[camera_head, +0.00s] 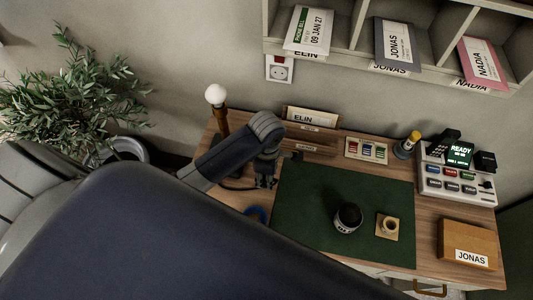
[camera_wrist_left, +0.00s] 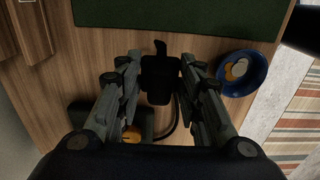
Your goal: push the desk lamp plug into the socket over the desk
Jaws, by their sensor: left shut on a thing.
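The desk lamp (camera_head: 221,122), with a white bulb and brown stem, stands at the desk's back left. The white wall socket (camera_head: 279,70) is above the desk, under the pigeonhole shelf, with nothing in it. My left gripper (camera_head: 268,177) is over the left part of the desk, below the socket in the picture. In the left wrist view its fingers (camera_wrist_left: 160,90) are shut on the black plug (camera_wrist_left: 160,79). A dark cord (camera_wrist_left: 176,122) curves below the plug. In the head view the gripper largely hides the plug. My right gripper is in neither view.
The pigeonhole shelf (camera_head: 347,46) overhangs right of the socket. A blue bowl (camera_wrist_left: 256,82) is close to the gripper. The green mat (camera_head: 310,220) holds a dark jar and a cup.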

